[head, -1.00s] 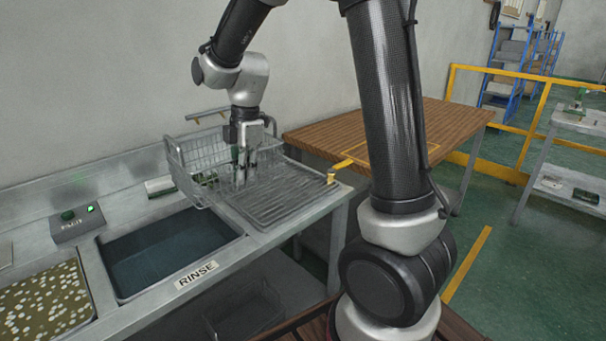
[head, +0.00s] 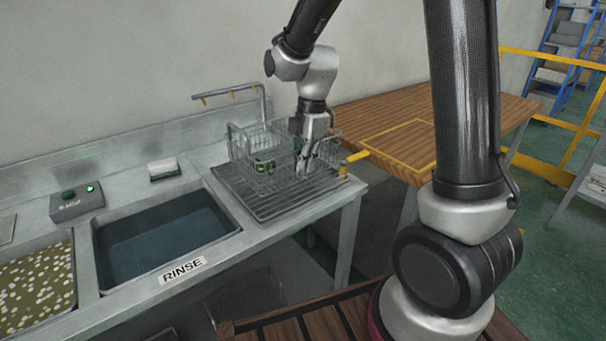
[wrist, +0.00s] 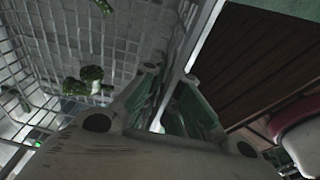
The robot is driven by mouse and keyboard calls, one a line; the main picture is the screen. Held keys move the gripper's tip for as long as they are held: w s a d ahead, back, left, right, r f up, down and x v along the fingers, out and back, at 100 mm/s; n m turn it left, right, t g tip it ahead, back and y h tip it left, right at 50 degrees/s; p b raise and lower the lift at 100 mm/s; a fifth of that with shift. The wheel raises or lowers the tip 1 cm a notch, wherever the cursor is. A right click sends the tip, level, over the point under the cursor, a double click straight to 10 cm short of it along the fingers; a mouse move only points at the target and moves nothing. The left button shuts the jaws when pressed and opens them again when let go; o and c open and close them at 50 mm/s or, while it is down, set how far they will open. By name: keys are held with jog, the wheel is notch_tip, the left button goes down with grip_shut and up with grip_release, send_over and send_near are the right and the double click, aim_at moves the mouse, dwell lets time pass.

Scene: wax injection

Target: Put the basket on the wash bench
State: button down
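The wire basket (head: 255,150) is at the right end of the metal wash bench (head: 268,236), over the back of the ribbed drain rack (head: 262,207). I cannot tell whether it touches the rack. Dark green pieces (head: 265,166) lie inside it and also show in the wrist view (wrist: 90,80). My gripper (head: 305,163) points down at the basket's right side. In the wrist view its fingers (wrist: 168,108) stand on either side of the basket's rim and appear shut on it. The exact contact is in shadow.
The rinse sink (head: 165,240) is left of the rack, with a control box (head: 77,204) and a white-topped block (head: 163,168) behind. A bent pipe (head: 232,92) rises behind the basket. A wooden table (head: 395,125) stands close on the right. The rack's front is clear.

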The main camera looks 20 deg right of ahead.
aim_at(303, 179)
jog(key=shift+f, duration=1.9)
jog(key=c, duration=1.6)
grip_release()
jog(key=shift+c, duration=0.2)
notch_tip(303, 179, up, 12)
jog(key=d, duration=0.1)
jog(key=s+d+r+m+t, duration=0.1)
jog(key=s+d+r+m, duration=0.1)
jog(key=s+d+m, duration=0.2)
jog(key=s+d+r+m+t+h, duration=0.1)
jog(key=s+d+m, duration=0.3)
jog(key=s+m, duration=0.6)
jog(key=s+d+r+m+t, duration=0.2)
jog(key=s+d+r+m, duration=0.2)
jog(key=s+m, duration=0.3)
jog(key=shift+d+m+t, duration=0.3)
